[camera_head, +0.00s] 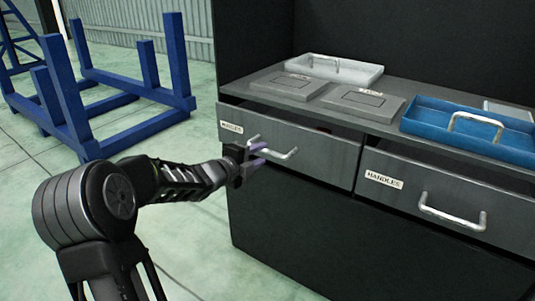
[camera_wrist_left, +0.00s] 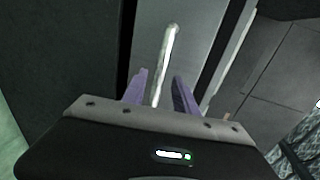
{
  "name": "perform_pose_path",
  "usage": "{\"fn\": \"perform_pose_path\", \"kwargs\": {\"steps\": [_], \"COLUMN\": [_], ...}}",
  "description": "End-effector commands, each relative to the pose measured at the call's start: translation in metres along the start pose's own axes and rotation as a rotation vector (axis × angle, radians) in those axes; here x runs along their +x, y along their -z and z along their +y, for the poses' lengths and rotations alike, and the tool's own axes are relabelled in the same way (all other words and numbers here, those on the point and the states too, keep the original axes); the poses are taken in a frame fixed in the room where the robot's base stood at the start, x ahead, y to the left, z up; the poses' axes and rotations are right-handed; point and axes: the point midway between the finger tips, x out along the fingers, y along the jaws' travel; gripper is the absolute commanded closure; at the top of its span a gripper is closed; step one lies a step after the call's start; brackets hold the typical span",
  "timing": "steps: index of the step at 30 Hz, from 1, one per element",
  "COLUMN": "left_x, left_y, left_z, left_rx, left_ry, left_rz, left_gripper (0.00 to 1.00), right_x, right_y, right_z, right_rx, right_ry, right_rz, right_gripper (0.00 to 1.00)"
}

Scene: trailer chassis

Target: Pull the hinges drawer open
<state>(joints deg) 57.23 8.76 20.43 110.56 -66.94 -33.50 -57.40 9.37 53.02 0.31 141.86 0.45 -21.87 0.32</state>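The left drawer (camera_head: 318,153) has a grey front with a small white label (camera_head: 231,127) that is hard to read, and a silver bar handle (camera_head: 287,155). A dark gap shows above its front, so it stands slightly out. My left gripper (camera_head: 258,154) is at the left part of this handle, its purple fingers apart. In the left wrist view the handle (camera_wrist_left: 166,62) runs between the fingers (camera_wrist_left: 160,92), closer to the left one, with a gap visible on the right. My right gripper is not in view.
A second drawer (camera_head: 450,190), labelled HANDLES, is to the right with its own handle. The grey counter (camera_head: 270,77) above bears a blue tray (camera_head: 425,122), a white tray (camera_head: 352,73) and flat grey pieces. A blue frame (camera_head: 70,115) stands left on open floor.

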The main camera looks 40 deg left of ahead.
Motion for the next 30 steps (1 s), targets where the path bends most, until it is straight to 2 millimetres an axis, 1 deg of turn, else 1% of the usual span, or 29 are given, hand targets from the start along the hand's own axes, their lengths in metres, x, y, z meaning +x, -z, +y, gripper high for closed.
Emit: {"fn": "perform_pose_path", "kwargs": {"steps": [1, 3, 6, 9, 12, 19, 30], "left_x": [0.009, 0.021, 0.034, 0.042, 0.045, 0.045, 0.045], "left_y": [0.0, 0.0, 0.0, -0.001, 0.0, 0.0, 0.0], "left_z": [0.003, 0.003, 0.002, 0.002, 0.001, 0.0, 0.0], "left_rx": [-0.001, -0.002, -0.001, -0.001, -0.001, -0.001, -0.001], "left_ry": [0.001, 0.0, 0.001, 0.0, 0.0, 0.0, 0.0], "left_rz": [0.002, 0.001, 0.001, -0.001, -0.001, -0.001, -0.001], "left_gripper": [0.65, 0.65, 0.65, 0.65, 0.65, 0.66, 0.96], "right_x": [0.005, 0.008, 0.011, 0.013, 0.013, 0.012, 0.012], "right_y": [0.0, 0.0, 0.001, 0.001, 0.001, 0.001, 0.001], "right_z": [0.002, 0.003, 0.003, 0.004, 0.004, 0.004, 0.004], "right_rx": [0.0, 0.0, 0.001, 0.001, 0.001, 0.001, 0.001], "right_ry": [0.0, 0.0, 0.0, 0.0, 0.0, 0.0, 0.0], "right_rz": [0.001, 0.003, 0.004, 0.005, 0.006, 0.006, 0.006], "right_gripper": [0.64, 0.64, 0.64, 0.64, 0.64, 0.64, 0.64]}}
